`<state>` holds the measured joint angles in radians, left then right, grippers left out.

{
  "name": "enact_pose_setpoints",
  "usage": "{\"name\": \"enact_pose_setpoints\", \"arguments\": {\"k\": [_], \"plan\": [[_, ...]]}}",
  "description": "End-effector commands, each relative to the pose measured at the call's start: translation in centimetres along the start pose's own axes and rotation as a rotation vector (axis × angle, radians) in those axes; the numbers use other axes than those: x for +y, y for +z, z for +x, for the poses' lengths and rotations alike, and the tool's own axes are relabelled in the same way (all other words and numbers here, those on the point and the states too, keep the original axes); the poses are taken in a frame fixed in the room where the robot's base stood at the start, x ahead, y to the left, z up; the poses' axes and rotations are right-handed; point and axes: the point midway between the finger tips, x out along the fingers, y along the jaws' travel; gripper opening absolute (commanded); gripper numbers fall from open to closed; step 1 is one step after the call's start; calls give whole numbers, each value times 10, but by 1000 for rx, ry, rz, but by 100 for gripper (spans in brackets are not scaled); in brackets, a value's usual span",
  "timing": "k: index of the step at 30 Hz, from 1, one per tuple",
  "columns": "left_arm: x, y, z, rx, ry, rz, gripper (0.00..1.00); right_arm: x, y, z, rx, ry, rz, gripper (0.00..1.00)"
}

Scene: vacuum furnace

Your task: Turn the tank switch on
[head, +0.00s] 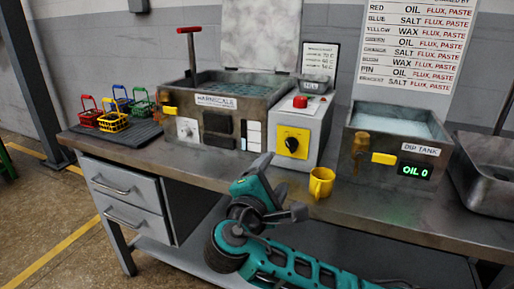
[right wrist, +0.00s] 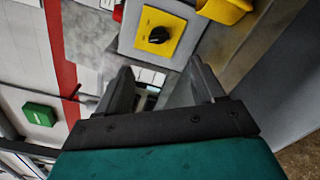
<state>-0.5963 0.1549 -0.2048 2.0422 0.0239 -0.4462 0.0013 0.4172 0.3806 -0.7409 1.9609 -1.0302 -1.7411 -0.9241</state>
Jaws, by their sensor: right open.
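A black rotary knob (head: 291,144) sits on a yellow plate (head: 299,134) on the front of a grey control box (head: 313,125), which has a red button (head: 300,102) on top. In the right wrist view the knob (right wrist: 156,36) is beyond the fingertips. The dip tank (head: 396,147) has a yellow block (head: 384,158) and a green display reading "OIL 0" (head: 415,171). My right gripper (head: 286,207) is in front of the bench edge, below the control box, apart from it; its fingers (right wrist: 160,72) are open and empty. My left gripper is out of view.
A yellow mug (head: 321,182) stands between the control box and dip tank, near the bench edge. The labelled tank (head: 216,101) stands left of the box. Small coloured baskets (head: 114,119) sit far left. A metal basin (head: 489,172) is at right.

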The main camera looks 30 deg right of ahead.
Motion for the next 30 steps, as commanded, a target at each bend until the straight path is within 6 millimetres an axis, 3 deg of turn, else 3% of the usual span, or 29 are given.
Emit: {"name": "enact_pose_setpoints", "arguments": {"k": [5, 21, 30], "plan": [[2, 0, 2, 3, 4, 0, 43, 2, 3, 12, -19, 4, -6, 68], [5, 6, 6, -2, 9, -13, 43, 1, 4, 112, -15, 2, -5, 68], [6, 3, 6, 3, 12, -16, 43, 2, 4, 129, -12, 1, -2, 68]]}}
